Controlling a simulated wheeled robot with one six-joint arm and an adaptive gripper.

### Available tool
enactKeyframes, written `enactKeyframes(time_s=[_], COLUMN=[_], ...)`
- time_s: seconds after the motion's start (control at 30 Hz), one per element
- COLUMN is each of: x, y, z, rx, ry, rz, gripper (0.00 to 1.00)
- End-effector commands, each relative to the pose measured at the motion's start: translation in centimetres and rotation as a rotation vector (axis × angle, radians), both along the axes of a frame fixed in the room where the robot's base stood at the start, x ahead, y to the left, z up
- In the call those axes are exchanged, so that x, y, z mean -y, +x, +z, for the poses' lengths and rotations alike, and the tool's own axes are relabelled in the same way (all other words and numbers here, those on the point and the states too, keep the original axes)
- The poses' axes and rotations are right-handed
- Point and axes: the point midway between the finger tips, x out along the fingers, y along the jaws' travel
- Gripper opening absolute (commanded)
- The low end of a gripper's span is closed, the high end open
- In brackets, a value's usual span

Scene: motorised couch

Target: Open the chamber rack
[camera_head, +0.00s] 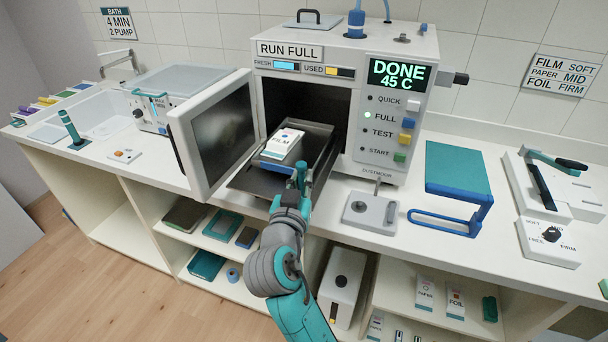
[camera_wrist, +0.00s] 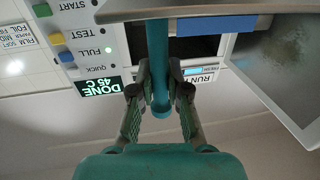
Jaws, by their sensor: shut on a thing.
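The chamber rack (camera_head: 322,150) is a dark metal tray extending out of the open chamber of the white machine (camera_head: 397,145). A white box marked FILM (camera_head: 284,144) lies on it. My gripper (camera_head: 300,186) is at the rack's front edge, shut on a teal rack handle (camera_head: 301,170). In the wrist view, which is upside down, my gripper's fingers (camera_wrist: 161,100) close around the teal handle (camera_wrist: 157,60), below the rack's underside (camera_wrist: 200,8). The chamber door (camera_head: 212,130) is swung open to the left. The inner end of the rack is in the dark chamber.
The display (camera_head: 398,75) reads DONE 45 C. A grey joystick box (camera_head: 370,210) sits right of the rack, with a teal-topped stand (camera_head: 455,172) beyond it. A lidded bath unit (camera_head: 165,95) stands left of the door. Shelves below hold trays and boxes.

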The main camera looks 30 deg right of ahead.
Motion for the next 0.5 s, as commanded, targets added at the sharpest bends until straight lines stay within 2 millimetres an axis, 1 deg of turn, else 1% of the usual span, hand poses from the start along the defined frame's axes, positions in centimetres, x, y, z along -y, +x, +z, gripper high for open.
enactKeyframes(time_s=[0.27,0.3,0.37,0.4,0.5], x=[0.01,0.01,0.01,0.01,0.0], y=[-0.02,-0.02,-0.01,-0.01,0.0], z=[0.05,0.05,0.04,0.04,0.02], rx=[0.001,0.001,0.001,0.001,0.0], ry=[-0.001,-0.001,-0.001,-0.001,0.0], rz=[0.0,0.0,0.0,0.0,0.0], gripper=[0.0,0.22,0.37,0.41,0.41])
